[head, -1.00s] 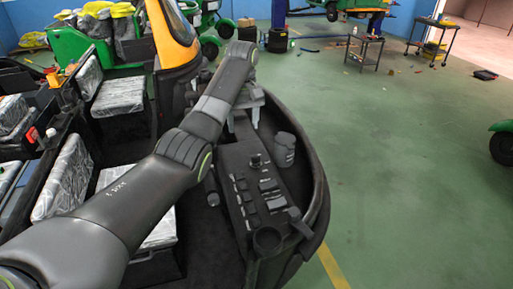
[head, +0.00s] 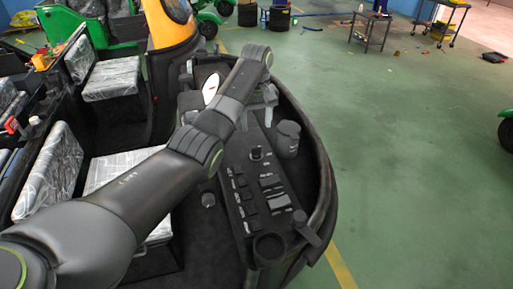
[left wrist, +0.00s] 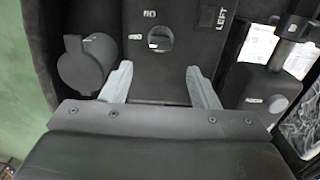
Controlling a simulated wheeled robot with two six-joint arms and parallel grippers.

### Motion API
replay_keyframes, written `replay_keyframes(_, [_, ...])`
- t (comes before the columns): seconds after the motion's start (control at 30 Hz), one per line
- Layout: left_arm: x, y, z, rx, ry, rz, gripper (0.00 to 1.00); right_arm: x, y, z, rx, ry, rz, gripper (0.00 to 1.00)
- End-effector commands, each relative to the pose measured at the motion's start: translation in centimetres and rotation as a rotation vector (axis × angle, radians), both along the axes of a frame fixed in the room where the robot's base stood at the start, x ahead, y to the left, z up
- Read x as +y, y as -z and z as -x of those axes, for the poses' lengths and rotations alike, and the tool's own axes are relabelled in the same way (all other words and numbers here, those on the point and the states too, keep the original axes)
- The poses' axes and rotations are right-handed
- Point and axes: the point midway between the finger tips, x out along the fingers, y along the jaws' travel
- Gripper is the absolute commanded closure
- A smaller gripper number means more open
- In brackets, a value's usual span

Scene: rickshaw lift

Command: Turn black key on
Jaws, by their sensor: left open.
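The black key (left wrist: 160,38) is a round black knob with a raised bar, set in a dark panel (left wrist: 185,75) with white lettering beside it. In the left wrist view, my left gripper (left wrist: 158,78) is open and empty. Its two grey fingers straddle the line to the key, which lies just beyond the fingertips, with no contact visible. In the head view my left gripper (head: 263,100) hangs above the far end of the control panel (head: 247,190). A small upright black knob (head: 257,153) there appears to be the key. My right gripper is out of view.
A dark cylindrical container (head: 287,137) stands right of the panel and shows left of the fingers in the wrist view (left wrist: 82,65). A black lever mount (left wrist: 262,85) stands right of them. Rows of rocker switches and the vehicle's curved front rim (head: 322,185) are close by.

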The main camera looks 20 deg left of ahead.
Motion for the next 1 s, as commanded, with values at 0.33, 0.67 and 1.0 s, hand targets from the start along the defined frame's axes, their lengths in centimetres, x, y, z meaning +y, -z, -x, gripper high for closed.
replay_keyframes(0.33, [0.0, 7.2, 0.2, 0.004, 0.001, -0.001, 0.45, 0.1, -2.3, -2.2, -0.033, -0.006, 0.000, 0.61])
replay_keyframes(0.67, [0.0, 10.0, 0.1, 0.000, 0.000, -0.001, 0.45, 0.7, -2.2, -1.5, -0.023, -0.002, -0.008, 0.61])
replay_keyframes(1.0, [0.0, 10.1, 0.1, 0.000, 0.000, -0.001, 0.53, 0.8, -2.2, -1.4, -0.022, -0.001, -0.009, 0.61])
